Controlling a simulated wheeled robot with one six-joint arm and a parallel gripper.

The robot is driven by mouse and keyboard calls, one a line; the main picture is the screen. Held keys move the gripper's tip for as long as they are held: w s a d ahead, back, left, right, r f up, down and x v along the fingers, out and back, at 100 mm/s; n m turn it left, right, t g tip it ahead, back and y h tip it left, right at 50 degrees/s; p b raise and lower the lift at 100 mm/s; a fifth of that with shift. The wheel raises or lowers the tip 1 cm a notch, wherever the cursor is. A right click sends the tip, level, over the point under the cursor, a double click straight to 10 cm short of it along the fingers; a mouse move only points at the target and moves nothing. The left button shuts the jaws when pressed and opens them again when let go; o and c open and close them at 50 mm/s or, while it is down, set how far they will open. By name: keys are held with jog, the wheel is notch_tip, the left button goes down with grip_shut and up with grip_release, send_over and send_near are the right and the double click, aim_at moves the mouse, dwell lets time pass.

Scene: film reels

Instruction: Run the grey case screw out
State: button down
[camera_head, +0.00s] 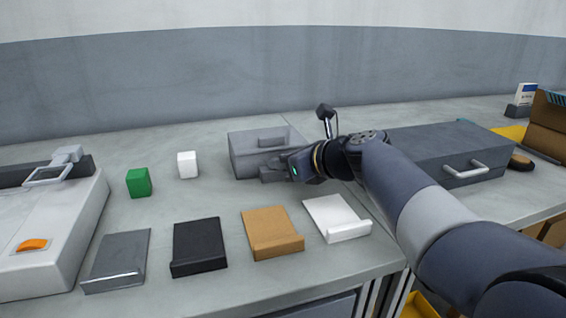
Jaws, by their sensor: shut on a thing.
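A small grey case (246,151) with a handle on it stands on the bench, left of my arm. My gripper (268,173) is at the lower front of this case, coming in from the right. Its jaws are shut on the grey case screw there. The screw itself is hidden by the jaws, so I cannot see how far it stands out.
A larger dark grey box (430,148) with a handle stands behind my arm at right. A green block (139,183) and a white block (187,165) stand left of the case. Several flat trays, including a brown one (270,230), lie in front. A white machine (60,235) fills the left.

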jog(key=shift+f, duration=0.15)
jog(key=c, duration=1.6)
grip_release()
jog(key=shift+s+a+r+m+t+h, duration=0.2)
jog(key=shift+m+t+h, duration=0.4)
jog(key=shift+m+h, duration=0.1)
jog(key=p, duration=0.1)
jog(key=m+t+h+p, duration=0.1)
jog(key=p, duration=0.1)
jog(key=shift+a+r+m+h, duration=0.15)
jog(key=shift+m+h, duration=0.15)
jog(key=m+h+p, duration=0.1)
jog(key=p, duration=0.2)
jog(key=shift+a+t, duration=0.15)
jog(key=shift+t, duration=0.15)
jog(key=m+h+p, duration=0.1)
jog(key=p, duration=0.3)
jog(key=shift+a+p, duration=0.1)
jog(key=shift+p, duration=0.2)
jog(key=m+h+p, duration=0.1)
jog(key=p, duration=0.3)
jog(key=m+h+p, duration=0.1)
jog(key=h+p, duration=0.1)
jog(key=p, duration=0.3)
jog(key=m+t+h+p, duration=0.1)
jog(key=m+p, duration=0.1)
jog(key=p, duration=0.2)
jog(key=shift+s+a+h, duration=0.2)
jog(key=shift+a+h, duration=0.2)
